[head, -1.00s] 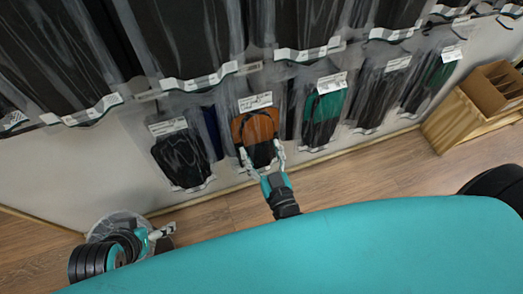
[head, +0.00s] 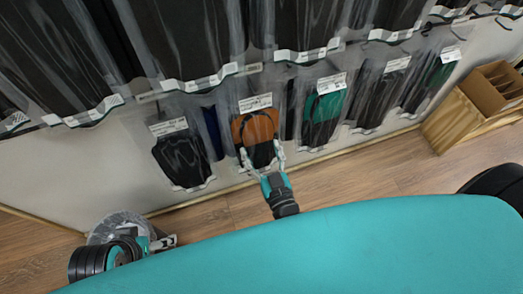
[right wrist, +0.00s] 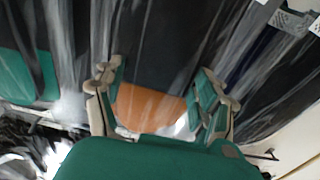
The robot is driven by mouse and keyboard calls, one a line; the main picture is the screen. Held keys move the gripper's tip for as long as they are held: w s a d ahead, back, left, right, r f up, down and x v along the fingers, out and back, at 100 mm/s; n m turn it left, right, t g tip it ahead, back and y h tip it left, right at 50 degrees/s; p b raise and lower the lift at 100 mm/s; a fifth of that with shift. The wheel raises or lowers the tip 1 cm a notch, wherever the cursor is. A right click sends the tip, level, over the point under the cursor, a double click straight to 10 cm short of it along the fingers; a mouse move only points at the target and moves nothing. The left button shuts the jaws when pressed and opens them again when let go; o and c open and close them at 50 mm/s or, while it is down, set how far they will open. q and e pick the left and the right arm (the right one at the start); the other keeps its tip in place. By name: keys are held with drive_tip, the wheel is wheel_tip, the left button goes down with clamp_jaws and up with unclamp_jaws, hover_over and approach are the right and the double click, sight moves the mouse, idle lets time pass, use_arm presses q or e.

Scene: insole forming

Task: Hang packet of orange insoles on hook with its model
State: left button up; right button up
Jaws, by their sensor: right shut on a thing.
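The clear packet of orange insoles (head: 256,126), orange with black and a white header label, is upright at the lower row of the wall display. My right gripper (head: 262,158) is at its lower end and shut on it. In the right wrist view the orange part (right wrist: 150,106) shows between the fingers of the right gripper (right wrist: 160,95). The hook behind the packet's label is hidden, so I cannot tell if the packet hangs on it. My left gripper (head: 165,243) is low at the left, away from the packets; its finger opening is unclear.
Black insole packets (head: 180,157) hang to the left and a green-and-black packet (head: 323,112) to the right, close beside the orange one. Larger dark packets (head: 185,40) hang above. A wooden box (head: 475,110) stands at the right. Wooden floor lies below.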

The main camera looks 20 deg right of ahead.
drive_tip(key=o, duration=1.4)
drive_tip(key=shift+s, duration=0.35)
drive_tip(key=s, duration=1.1)
drive_tip(key=shift+s+d+r, duration=0.15)
drive_tip(key=shift+d+r, duration=0.05)
drive_tip(key=shift+d, duration=0.05)
